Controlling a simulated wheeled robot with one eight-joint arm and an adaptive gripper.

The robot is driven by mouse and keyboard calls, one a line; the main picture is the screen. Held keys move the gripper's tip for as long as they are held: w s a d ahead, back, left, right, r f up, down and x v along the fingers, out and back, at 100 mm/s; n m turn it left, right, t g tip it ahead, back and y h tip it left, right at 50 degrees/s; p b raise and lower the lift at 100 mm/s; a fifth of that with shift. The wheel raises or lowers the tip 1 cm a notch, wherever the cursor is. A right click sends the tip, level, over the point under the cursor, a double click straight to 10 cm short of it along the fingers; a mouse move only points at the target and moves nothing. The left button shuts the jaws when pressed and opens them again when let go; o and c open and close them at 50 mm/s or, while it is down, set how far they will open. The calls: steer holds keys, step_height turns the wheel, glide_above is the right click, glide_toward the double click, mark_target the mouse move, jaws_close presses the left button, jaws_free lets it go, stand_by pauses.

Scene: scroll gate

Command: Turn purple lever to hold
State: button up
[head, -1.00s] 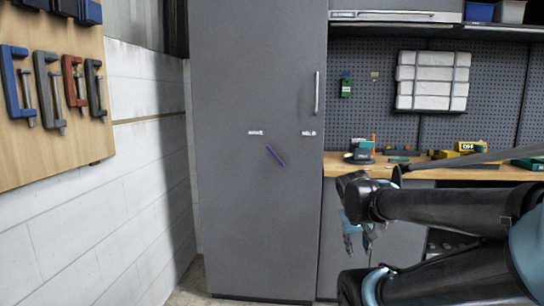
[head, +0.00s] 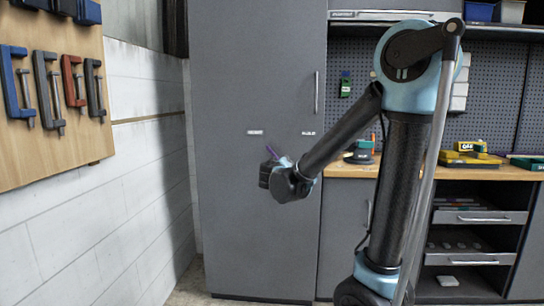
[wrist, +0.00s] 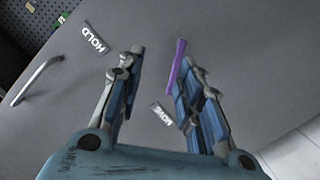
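The purple lever (wrist: 178,60) is a thin bar on the grey cabinet door (head: 250,70). In the wrist view it lies along the inner side of my right-hand finger; I cannot tell if they touch. In the head view only a short piece of the lever (head: 271,152) shows beside my wrist. My gripper (wrist: 160,60) is open, pointing at the door, its fingers apart with nothing gripped. The HOLD label (wrist: 94,39) is beyond the left-hand finger. The MOVE label (wrist: 162,114) shows between the fingers. In the head view my gripper is mostly hidden.
A vertical door handle (head: 316,92) is right of the labels; it also shows in the wrist view (wrist: 37,81). A white block wall (head: 150,190) stands at left with a clamp board (head: 60,160). A workbench (head: 345,170) with tools is at right.

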mark_target(271, 153)
steer(key=a+r+n+t+y, duration=0.1)
steer(key=a+y, duration=0.1)
steer(key=a, duration=0.5)
steer(key=w, duration=1.2)
steer(key=w+d, duration=0.1)
steer(key=w, duration=0.5)
jaws_close()
